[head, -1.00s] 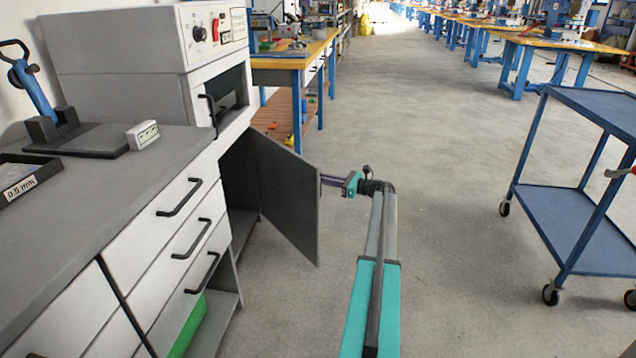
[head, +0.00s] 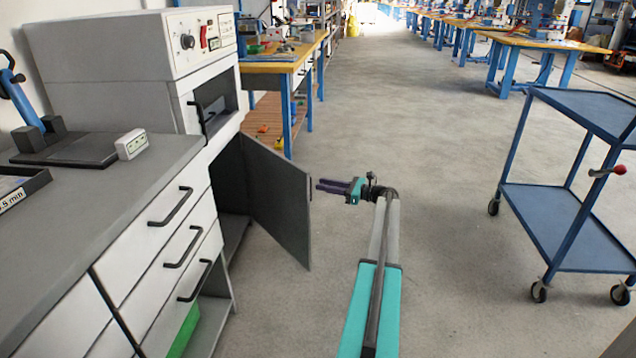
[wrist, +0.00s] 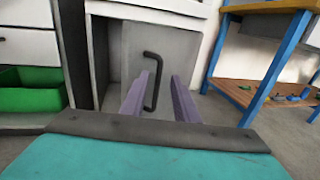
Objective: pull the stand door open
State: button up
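The stand door (head: 275,200) is a grey panel under the white oven-like machine. It stands swung well out from the stand, with the dark cupboard inside showing behind it. In the wrist view the door (wrist: 185,55) faces me and its black bar handle (wrist: 152,82) stands upright between the finger lines. My gripper (head: 318,186) is to the right of the door's free edge in the head view. In the wrist view its two purple fingers (wrist: 163,90) are apart with a gap between them. Nothing is held; the handle looks to be beyond the fingertips.
A grey-topped cabinet with white drawers (head: 170,245) stands at left, a green bin (head: 185,330) low in it. A blue trolley (head: 560,225) stands at right. A wood-topped workbench (head: 290,60) is behind the door. The floor between is clear.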

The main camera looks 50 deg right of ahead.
jog(key=p+v, duration=0.2)
jog(key=v, duration=0.7)
